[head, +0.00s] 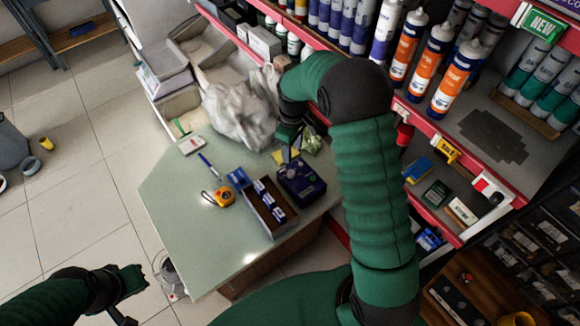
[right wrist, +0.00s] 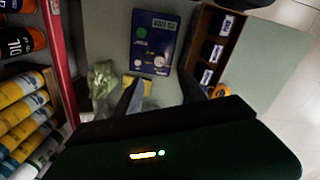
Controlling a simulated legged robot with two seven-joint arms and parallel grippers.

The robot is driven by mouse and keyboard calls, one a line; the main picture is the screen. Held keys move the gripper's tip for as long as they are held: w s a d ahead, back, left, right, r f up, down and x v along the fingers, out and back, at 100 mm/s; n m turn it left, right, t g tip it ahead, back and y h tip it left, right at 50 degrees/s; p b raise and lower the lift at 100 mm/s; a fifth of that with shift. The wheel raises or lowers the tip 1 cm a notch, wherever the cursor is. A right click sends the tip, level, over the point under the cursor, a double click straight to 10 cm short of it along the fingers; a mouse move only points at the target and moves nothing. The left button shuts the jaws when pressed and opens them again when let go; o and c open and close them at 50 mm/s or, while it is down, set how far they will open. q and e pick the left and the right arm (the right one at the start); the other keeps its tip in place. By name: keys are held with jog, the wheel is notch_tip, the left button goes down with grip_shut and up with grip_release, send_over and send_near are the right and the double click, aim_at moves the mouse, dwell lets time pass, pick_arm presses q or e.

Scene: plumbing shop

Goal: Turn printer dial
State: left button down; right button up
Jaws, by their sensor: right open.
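A dark blue box-shaped device (head: 301,182) sits on the pale green counter (head: 170,215). In the right wrist view the blue device (right wrist: 150,38) shows a green disc and whitish round parts on its face. I cannot tell which of these is a dial, or whether this is the printer. My right gripper (head: 290,146) is above the counter, just behind the device. In its wrist view, the right gripper (right wrist: 162,88) has its fingers apart and empty, short of the device's face. My left gripper (head: 131,298) is at the lower left, away from the counter, with fingers apart.
Red-edged shelves (head: 440,150) with bottles and tubes stand close on the right.

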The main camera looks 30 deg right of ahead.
aim_at(291, 172)
jog(key=f, duration=1.2)
jog(key=shift+w+d+f+p, duration=0.1)
jog(key=shift+w+f+p, duration=0.05)
jog(key=shift+w+p, duration=0.2)
jog(key=shift+s+f, duration=0.1)
jog(key=shift+f, duration=0.2)
grip_shut()
